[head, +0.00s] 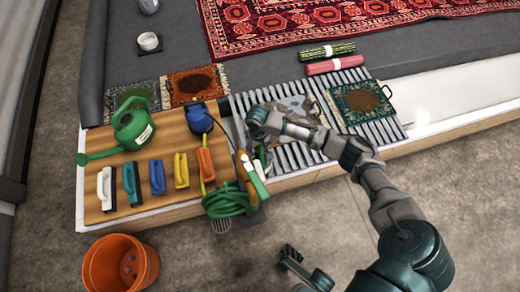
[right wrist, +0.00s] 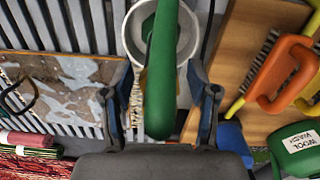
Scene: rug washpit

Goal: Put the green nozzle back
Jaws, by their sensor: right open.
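In the right wrist view the green nozzle (right wrist: 164,85), a long rounded green piece, lies between the two fingers of my right gripper (right wrist: 160,92). The fingers stand apart with gaps on both sides of it. A pale round ring or cup (right wrist: 134,38) shows behind the nozzle's upper part; I cannot tell whether the nozzle sits in it. In the head view my right gripper (head: 251,160) points down at the front edge of the washpit, above the coiled green hose (head: 226,203). There the fingertips and most of the nozzle are hard to make out.
A wooden board (head: 152,150) left of the gripper holds a green watering can (head: 133,125), a blue item (head: 199,118) and several coloured brushes. Slatted grates with small rugs lie behind the arm. An orange bucket (head: 120,264) stands on the floor.

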